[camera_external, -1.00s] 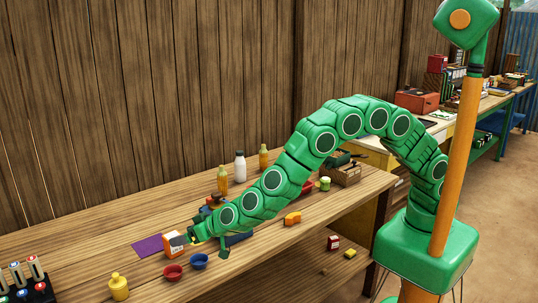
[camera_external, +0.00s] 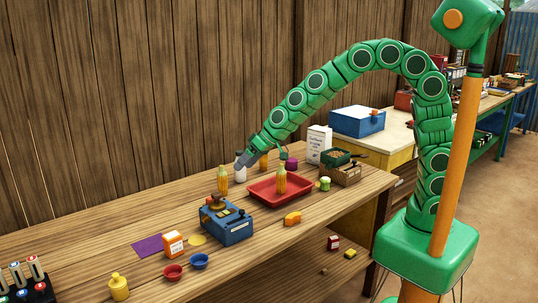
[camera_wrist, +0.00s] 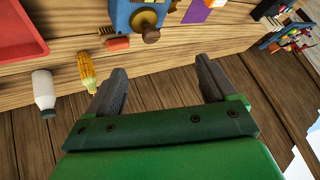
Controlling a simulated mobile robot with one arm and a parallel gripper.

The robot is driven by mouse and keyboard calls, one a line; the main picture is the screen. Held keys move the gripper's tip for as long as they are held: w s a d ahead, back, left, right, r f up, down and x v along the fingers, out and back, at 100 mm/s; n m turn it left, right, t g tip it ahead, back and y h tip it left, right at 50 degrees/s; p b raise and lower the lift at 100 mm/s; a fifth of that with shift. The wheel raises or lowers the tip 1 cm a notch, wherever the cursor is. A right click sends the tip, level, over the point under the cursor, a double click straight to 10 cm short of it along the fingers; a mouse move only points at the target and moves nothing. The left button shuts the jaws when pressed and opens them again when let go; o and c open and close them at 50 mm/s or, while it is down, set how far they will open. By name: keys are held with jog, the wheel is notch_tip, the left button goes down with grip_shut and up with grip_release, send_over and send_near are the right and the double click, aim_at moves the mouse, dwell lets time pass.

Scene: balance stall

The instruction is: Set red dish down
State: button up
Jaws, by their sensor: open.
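A small red bowl-shaped dish (camera_external: 172,272) sits on the bench near its front edge, beside a blue one (camera_external: 198,261). A larger red tray (camera_external: 262,199) lies further right on the bench; its corner also shows in the wrist view (camera_wrist: 18,38). My gripper (camera_external: 263,160) is open and empty above the back of the bench, behind the tray and near a white bottle (camera_external: 240,172). In the wrist view my open gripper (camera_wrist: 161,80) has nothing between its fingers.
A blue balance-like device (camera_external: 236,229) stands left of the tray. An orange-and-white box (camera_external: 173,244), a purple sheet (camera_external: 148,246) and a yellow flat disc (camera_external: 197,240) lie left of it. The plank wall rises close behind the bench. The front right of the bench is mostly clear.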

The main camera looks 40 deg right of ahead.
jog(key=s+d+r+m+g+h, duration=0.1)
jog(key=s+d, duration=0.6)
jog(key=d, duration=0.5)
jog(key=s+d+r+m+g+h, duration=0.1)
jog(key=s+d+g+h, duration=0.1)
jog(key=s+d, duration=0.5)
jog(key=s+d+m+g+h, duration=0.1)
jog(key=s+d, duration=0.7)
jog(key=d, duration=1)
jog(key=shift+r+g+h, duration=0.4)
jog(key=shift+g, duration=0.2)
jog(key=shift+o, duration=0.3)
jog(key=s+d+m+g+h, duration=0.1)
jog(key=s+d, duration=0.6)
jog(key=s, duration=0.2)
jog(key=shift+s+m+g, duration=0.3)
jog(key=shift+g, duration=0.1)
jog(key=shift+d, duration=0.1)
